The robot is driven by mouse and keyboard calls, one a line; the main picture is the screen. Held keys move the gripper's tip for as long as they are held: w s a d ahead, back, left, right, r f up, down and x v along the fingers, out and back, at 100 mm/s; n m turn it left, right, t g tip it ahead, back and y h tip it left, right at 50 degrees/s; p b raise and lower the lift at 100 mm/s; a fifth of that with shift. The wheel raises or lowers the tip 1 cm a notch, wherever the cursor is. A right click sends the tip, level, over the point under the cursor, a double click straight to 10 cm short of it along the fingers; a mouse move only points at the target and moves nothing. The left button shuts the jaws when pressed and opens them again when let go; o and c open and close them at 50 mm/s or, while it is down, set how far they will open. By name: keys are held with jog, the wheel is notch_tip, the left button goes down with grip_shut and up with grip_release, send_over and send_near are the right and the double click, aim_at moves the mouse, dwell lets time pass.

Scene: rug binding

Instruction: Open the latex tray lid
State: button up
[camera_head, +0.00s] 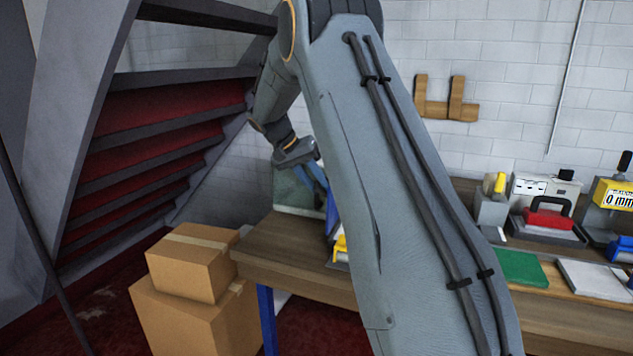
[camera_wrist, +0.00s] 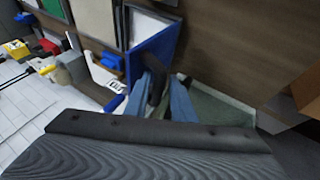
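My gripper (camera_wrist: 165,90) shows in the wrist view as blurred blue-grey and dark fingers over the table; I cannot tell whether it is open or shut. Its fingers reach down beside a blue-walled tray (camera_wrist: 168,52) with a white and grey inside. A grey-green panel with a pale edge (camera_wrist: 222,106) lies just right of the fingers; it also shows in the head view (camera_head: 290,195) at the table's far left corner. I cannot tell which of these is the latex tray lid. In the head view my gripper (camera_head: 318,183) is partly hidden by my arm.

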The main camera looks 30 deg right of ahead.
jog(key=shift+o, duration=0.7)
jog(key=shift+w+r, duration=0.1)
jog(key=shift+r, duration=0.1)
jog(key=shift+r, duration=0.1)
jog(key=b+v, duration=0.2)
jog(key=v, duration=0.5)
jog(key=shift+a+r, duration=0.2)
jog(key=shift+a, duration=0.05)
